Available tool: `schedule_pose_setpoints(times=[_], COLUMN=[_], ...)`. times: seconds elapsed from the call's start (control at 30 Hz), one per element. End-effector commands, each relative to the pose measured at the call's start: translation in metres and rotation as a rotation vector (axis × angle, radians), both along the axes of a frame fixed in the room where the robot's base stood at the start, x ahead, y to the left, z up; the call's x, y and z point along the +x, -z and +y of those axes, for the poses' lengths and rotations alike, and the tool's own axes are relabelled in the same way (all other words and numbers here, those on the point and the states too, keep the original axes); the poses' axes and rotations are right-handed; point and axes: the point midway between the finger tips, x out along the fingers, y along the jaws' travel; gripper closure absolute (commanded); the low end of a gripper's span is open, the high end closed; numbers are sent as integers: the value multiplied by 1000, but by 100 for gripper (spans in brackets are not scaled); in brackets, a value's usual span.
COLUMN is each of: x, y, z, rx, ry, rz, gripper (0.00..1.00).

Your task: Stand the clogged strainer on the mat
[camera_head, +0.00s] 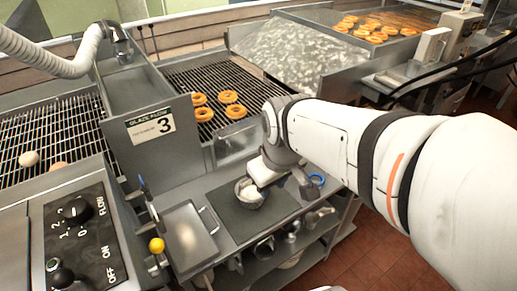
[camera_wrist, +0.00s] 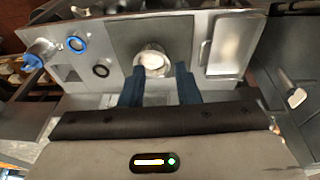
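The strainer (camera_head: 249,197), a small grey cup filled with white glaze, stands on the dark mat (camera_head: 275,217) on the steel shelf. It looks upright. In the wrist view the strainer (camera_wrist: 153,62) is between and just beyond my two dark blue fingertips, on the mat (camera_wrist: 135,32).
A steel tray (camera_head: 188,237) with a handle lies left of the mat. A blue ring (camera_head: 316,180) is to its right. Metal vessels (camera_head: 291,232) stand on the shelf below. Donuts (camera_head: 229,97) lie on the wire conveyor behind. A control panel (camera_head: 75,230) is at left.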

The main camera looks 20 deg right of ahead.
Motion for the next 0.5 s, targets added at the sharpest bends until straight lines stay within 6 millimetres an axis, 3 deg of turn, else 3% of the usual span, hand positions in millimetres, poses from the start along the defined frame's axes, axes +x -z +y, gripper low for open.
schedule_pose_setpoints(times=[0.2, 0.5], x=[-29, -32], y=[-2, -2], z=[0, -6], rx=[61, 70], ry=[266, 311], rz=[-15, -15], gripper=[71, 71])
